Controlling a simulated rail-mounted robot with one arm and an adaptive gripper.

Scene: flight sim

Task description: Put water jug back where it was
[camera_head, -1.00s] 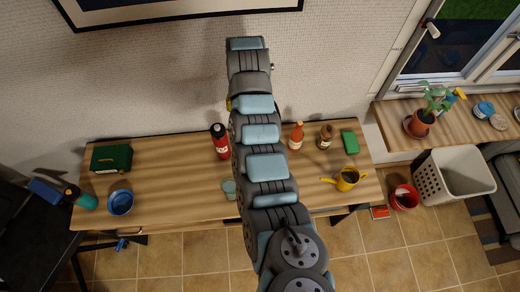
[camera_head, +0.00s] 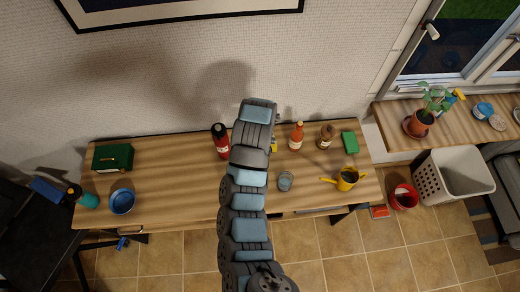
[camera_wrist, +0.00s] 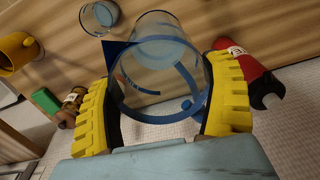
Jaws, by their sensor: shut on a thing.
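The water jug (camera_wrist: 160,62) is clear with blue trim and shows in the wrist view between the two yellow fingers of my gripper (camera_wrist: 165,105). The fingers are shut on its sides, with the blue-rimmed end nearest the camera. In the head view my arm hides the jug, and only a bit of yellow finger of my gripper (camera_head: 273,146) shows above the back of the wooden table (camera_head: 170,165). I cannot tell whether the jug touches the table.
A red bottle (camera_head: 220,141) stands close left of my gripper; it also shows in the wrist view (camera_wrist: 243,72). The left-centre tabletop is clear.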

